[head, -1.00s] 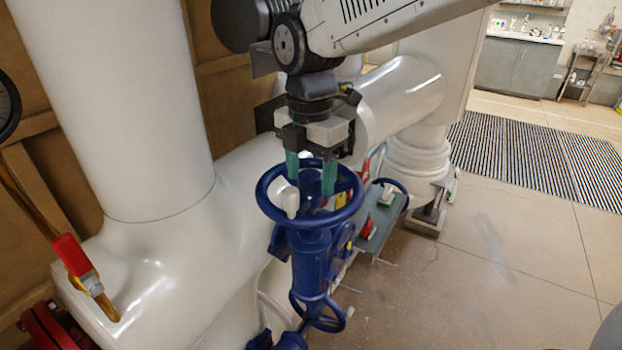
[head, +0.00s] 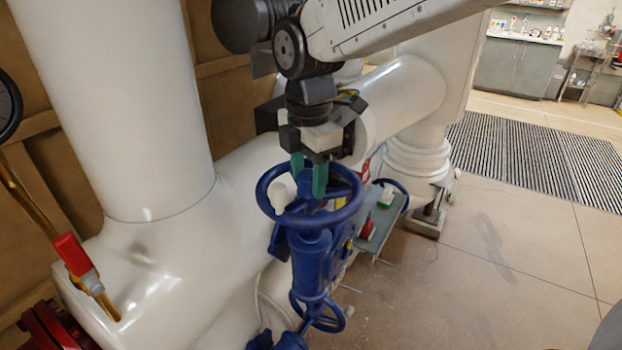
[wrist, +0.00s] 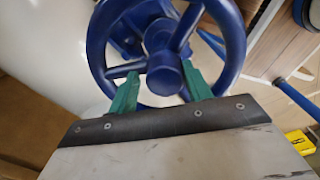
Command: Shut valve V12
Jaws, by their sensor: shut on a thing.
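A blue handwheel (head: 341,211) tops an upright blue valve body (head: 310,265) beside the white pipework. No V12 label is readable. My gripper (head: 308,185) points down into the wheel from above. Its two green fingers lie on opposite sides of the central hub, shut on it. In the wrist view, the hub (wrist: 164,75) shows between the fingers of my gripper (wrist: 160,83), with spokes and rim around it. The fingers' contact faces are partly hidden.
A grey bracket (head: 377,236) with red and green-white parts stands right of the valve. A second, lower blue wheel (head: 325,318) is below. A red-handled lever (head: 71,254) is at left. Large white pipes (head: 112,100) close off the left; open floor (head: 500,250) lies right.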

